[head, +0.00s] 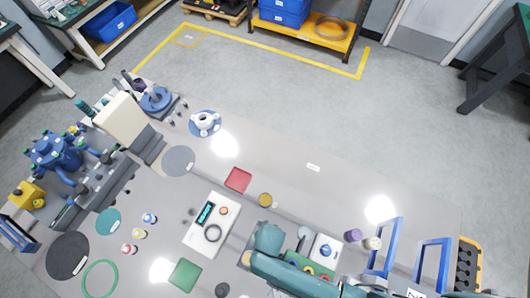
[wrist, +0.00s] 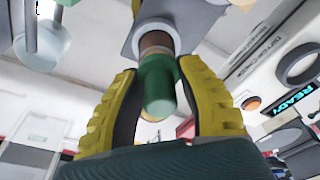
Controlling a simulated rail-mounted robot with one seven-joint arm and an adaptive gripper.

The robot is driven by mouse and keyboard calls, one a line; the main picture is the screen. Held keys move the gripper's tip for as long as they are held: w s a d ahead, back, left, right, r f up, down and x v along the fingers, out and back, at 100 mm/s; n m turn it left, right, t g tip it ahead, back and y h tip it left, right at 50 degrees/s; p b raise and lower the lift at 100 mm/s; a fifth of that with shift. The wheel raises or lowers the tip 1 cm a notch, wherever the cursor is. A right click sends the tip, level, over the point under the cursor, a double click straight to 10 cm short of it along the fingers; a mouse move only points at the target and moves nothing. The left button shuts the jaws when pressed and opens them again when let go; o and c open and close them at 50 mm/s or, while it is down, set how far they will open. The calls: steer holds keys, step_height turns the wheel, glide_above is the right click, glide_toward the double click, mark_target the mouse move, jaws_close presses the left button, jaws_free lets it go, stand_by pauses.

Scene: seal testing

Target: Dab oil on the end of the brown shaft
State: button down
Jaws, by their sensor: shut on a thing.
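My gripper (wrist: 158,72) has yellow ribbed fingers, one on each side of a green cylinder (wrist: 158,90), and is shut on it. Beyond the green part, in line with it, is a short brown cylindrical section (wrist: 156,41) with a pale grey ring (wrist: 154,30) around its far end. I cannot tell whether the brown section is part of the held thing or the separate shaft. A small tan end shows below the green cylinder. In the head view my teal arm (head: 268,240) reaches in at the bottom and hides the fingers and what they hold. No oil can be made out.
A white device (head: 212,225) with a READY display lies left of my arm; its display also shows in the wrist view (wrist: 290,102). A red pad (head: 238,180), gold disc (head: 265,200) and green pad (head: 185,275) lie nearby. Blue racks (head: 386,245) stand right. The table's upper right is mostly clear.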

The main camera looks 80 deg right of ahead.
steer(key=shift+s+d, duration=0.15)
steer(key=shift+d, duration=0.15)
steer(key=shift+a+p, duration=0.1)
steer(key=shift+p, duration=0.2)
steer(key=shift+a, duration=0.15)
step_height(320, 180, up, 6)
steer(key=p, duration=0.6)
steer(key=shift+p, duration=0.4)
